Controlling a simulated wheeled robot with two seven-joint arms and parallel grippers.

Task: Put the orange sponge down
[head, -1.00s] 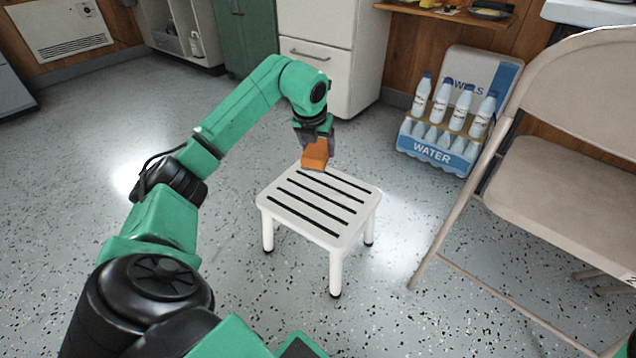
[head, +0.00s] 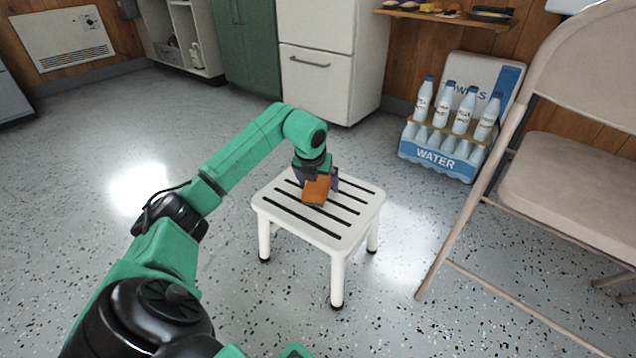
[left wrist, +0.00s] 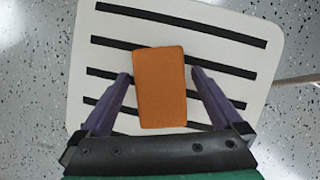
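The orange sponge (head: 317,190) is at the top of the white step stool (head: 353,222), over its black strips. It also shows in the left wrist view (left wrist: 160,88), lying lengthwise between the fingers. My left gripper (head: 318,183) is just above the stool top, around the sponge. In the left wrist view its two purple fingers (left wrist: 160,82) are spread, with a gap on each side of the sponge, so it is open. The sponge appears to rest on the stool (left wrist: 260,62). My right gripper is not in view.
A beige folding chair (head: 570,172) stands to the right of the stool. A pack of water bottles (head: 437,158) stands on the floor behind, against the wood wall. White drawers (head: 318,78) and a green cabinet (head: 245,50) are at the back. The speckled floor around the stool is clear.

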